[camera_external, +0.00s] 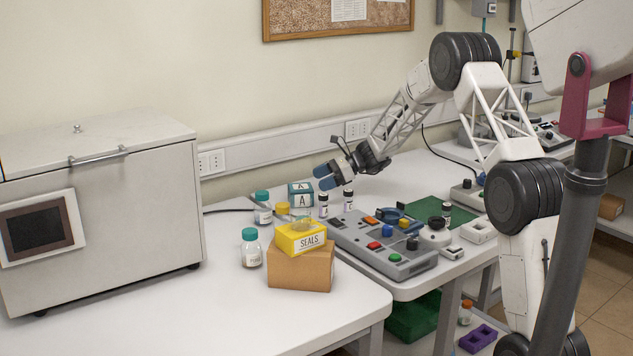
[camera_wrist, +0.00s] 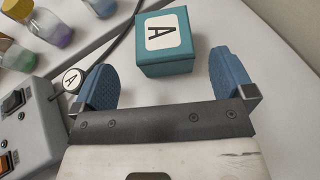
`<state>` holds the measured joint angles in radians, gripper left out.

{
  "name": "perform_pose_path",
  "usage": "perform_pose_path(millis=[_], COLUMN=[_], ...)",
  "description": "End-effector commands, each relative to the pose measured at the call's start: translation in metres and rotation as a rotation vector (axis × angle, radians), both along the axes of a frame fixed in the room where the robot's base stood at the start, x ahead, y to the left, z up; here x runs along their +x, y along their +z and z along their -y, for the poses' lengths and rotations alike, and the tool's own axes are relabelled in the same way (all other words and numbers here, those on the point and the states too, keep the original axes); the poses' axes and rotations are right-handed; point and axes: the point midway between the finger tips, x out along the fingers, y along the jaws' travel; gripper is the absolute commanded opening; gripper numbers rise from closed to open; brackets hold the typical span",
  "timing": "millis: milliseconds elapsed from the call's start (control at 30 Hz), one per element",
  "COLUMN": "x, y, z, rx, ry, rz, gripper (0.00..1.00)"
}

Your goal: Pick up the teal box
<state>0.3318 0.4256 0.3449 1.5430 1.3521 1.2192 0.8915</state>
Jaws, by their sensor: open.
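The teal box (camera_external: 300,194) stands on the white table at the back, with a white label marked "A". In the wrist view the teal box (camera_wrist: 166,43) lies ahead of and roughly between my two blue fingertips, a little beyond them. My gripper (camera_external: 327,177) is open and empty, to the right of and slightly above the box in the external view. In the wrist view my gripper (camera_wrist: 164,82) shows both fingers spread apart, and neither seems to touch the box.
Small vials (camera_external: 348,200) stand right of the box. Teal-capped bottles (camera_external: 251,248) and a yellow SEALS box (camera_external: 303,238) on a cardboard box (camera_external: 300,270) stand in front. A grey control panel (camera_external: 390,262) lies at right. A black cable (camera_wrist: 118,35) passes left of the box.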

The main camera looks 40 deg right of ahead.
Motion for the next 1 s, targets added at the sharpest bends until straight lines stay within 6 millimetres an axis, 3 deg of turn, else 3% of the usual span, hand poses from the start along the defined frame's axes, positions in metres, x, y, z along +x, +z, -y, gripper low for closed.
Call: perform_pose_path(millis=[333, 700, 1000], x=[0.001, 0.011, 0.011], y=[-0.001, -0.010, -0.011], z=[-0.002, -0.022, -0.022], rx=[0.000, 0.001, 0.001], ry=[0.001, 0.001, 0.001], rz=[0.000, -0.001, -0.001], gripper=[1.00, 1.00, 1.00])
